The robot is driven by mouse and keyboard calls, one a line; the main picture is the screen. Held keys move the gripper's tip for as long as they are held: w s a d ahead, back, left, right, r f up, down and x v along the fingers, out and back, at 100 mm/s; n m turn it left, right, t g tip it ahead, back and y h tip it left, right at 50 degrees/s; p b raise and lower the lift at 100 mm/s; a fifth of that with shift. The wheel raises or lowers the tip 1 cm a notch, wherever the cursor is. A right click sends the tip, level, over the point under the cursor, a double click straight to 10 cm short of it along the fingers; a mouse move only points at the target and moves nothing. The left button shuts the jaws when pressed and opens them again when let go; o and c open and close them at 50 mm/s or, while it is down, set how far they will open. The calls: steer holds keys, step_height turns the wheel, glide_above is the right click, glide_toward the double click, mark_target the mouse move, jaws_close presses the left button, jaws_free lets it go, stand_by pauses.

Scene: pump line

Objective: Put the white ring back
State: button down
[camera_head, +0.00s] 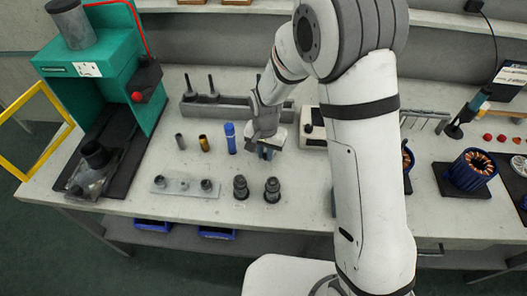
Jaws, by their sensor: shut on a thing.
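My gripper (265,153) points down at the middle of the bench, just right of an upright blue cylinder (231,138). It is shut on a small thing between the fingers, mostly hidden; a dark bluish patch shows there. I cannot make out a white ring for certain. A gold cylinder (204,143) and a small grey cylinder (180,141) stand further left in the same row. Two dark stepped fittings (240,187) (272,189) stand in front of my gripper.
A grey trough (210,111) with upright tools lies behind the row. A teal press stand (118,60) is at the left. A white box (313,128) stands right of my gripper. A copper-wound blue stator (470,170) is at the right. My arm hides part of the bench.

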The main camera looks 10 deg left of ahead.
steer(key=shift+f, duration=0.25)
steer(key=shift+f+b, duration=0.4)
steer(key=shift+b, duration=0.15)
steer(key=c, duration=1.1)
jaws_free()
steer(key=shift+r, duration=0.1)
steer(key=shift+r+p, duration=2)
steer(key=shift+r, duration=1.05)
